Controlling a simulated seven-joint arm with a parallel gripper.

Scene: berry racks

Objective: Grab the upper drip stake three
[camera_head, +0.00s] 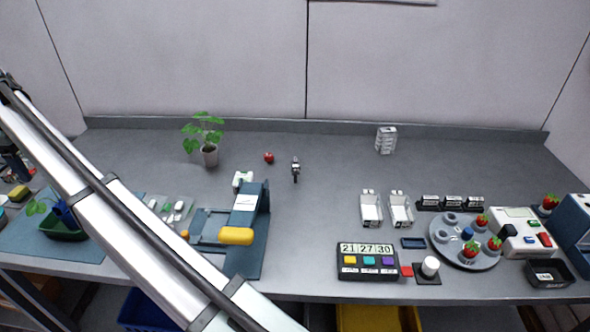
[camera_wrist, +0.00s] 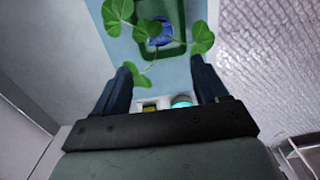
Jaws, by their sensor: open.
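My gripper (camera_wrist: 162,63) is open, with its two dark blue fingers spread wide and nothing visible between their tips. Beyond the fingers in the wrist view is a green tray (camera_wrist: 176,47) with a blue pot-like thing (camera_wrist: 160,32) in it. A plant with several round green leaves (camera_wrist: 201,38) and thin stems spreads over the tray; one leaf hangs near the left fingertip. In the head view the green tray (camera_head: 66,236) is at the left, partly behind my arm. I cannot make out any drip stake or a number three.
The green tray is on a blue mat (camera_head: 25,242). A potted plant (camera_head: 209,156), a red berry (camera_head: 269,157) and a blue fixture with a yellow roll (camera_head: 236,236) stand mid-bench. A timer box (camera_head: 367,262) and a round berry plate (camera_head: 463,258) are at right. The back of the bench is mostly clear.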

